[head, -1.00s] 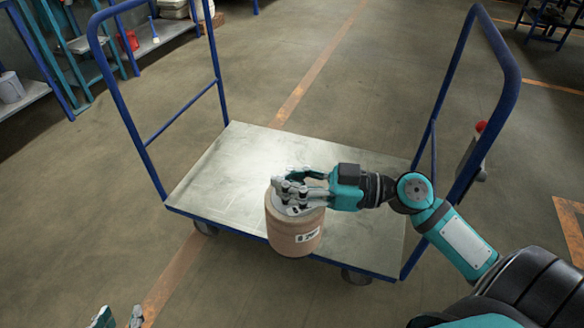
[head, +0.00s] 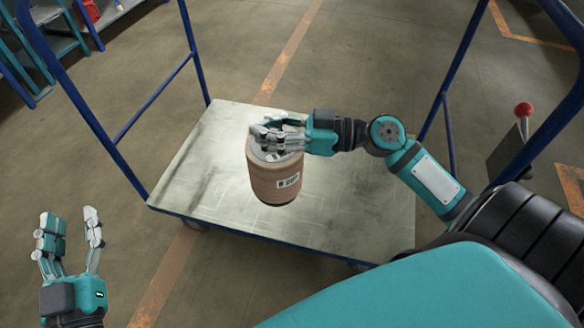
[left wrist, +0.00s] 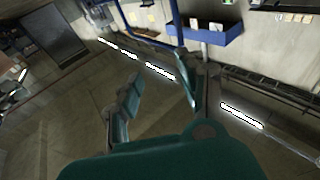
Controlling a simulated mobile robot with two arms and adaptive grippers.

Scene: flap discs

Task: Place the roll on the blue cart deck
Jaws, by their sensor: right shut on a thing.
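The roll (head: 276,182) is a brown cylinder with a white label, upright in the head view. My right gripper (head: 270,140) is shut on its top end. The roll appears over the cart deck (head: 212,178), a pale worn plate with a blue edge; I cannot tell whether its base touches the deck. My left gripper (head: 72,235) is open and empty, left of the cart at the lower left. In the left wrist view its spread fingers (left wrist: 160,100) show with nothing between them.
Blue tube handles (head: 152,100) rise at the left and right ends of the cart. A red knob (head: 523,109) stands at the right. Shelving (head: 40,40) is at the upper left. The deck around the roll is clear.

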